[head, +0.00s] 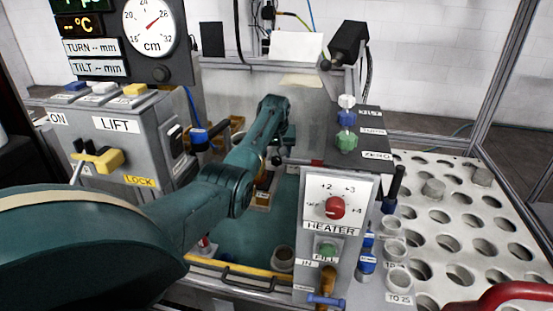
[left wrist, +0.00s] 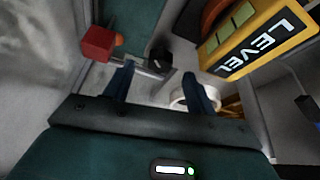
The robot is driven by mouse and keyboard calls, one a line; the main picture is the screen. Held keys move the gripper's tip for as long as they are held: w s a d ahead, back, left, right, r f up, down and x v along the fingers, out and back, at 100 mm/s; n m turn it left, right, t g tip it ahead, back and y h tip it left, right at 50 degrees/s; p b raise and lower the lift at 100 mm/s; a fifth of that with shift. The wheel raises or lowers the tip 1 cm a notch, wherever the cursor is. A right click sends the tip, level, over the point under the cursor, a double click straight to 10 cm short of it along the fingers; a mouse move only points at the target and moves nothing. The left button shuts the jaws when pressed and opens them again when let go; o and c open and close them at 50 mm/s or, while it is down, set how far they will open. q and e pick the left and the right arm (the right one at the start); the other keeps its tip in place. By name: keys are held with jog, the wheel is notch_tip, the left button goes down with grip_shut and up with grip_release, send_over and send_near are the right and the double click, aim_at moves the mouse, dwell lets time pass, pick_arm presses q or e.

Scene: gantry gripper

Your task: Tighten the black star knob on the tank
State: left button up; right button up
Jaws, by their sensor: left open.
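The tank (head: 228,268) is an open metal basin with teal liquid inside, in the middle of the head view. In the left wrist view a small black knob (left wrist: 160,58) sits by a pale metal edge, beyond my fingers and roughly between them. Its star shape is not clear. My left gripper (left wrist: 158,74) is open, with its two dark fingers apart and nothing visibly held. In the head view my left arm reaches over the tank to its far side, and its wrist mostly hides the fingers. My right gripper is not in view.
The LIFT box (head: 115,145) stands left of the tank and the HEATER panel (head: 338,203) at its front right. In the left wrist view a red block (left wrist: 97,44) is left, and a yellow LEVEL device (left wrist: 258,42) right. A perforated plate (head: 470,222) lies at right.

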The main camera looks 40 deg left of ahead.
aim_at(277, 159)
pick_arm(q)
jog(key=shift+b+x, duration=0.5)
jog(key=shift+x, duration=0.5)
jog(key=shift+w+a+f, duration=0.1)
jog(key=shift+w+f, duration=0.05)
jog(key=shift+f, duration=0.35)
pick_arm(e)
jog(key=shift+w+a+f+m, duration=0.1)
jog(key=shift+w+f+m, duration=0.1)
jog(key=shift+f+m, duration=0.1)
pick_arm(q)
jog(key=shift+c, duration=0.5)
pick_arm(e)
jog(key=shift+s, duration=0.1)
pick_arm(q)
jog(key=c, duration=0.9)
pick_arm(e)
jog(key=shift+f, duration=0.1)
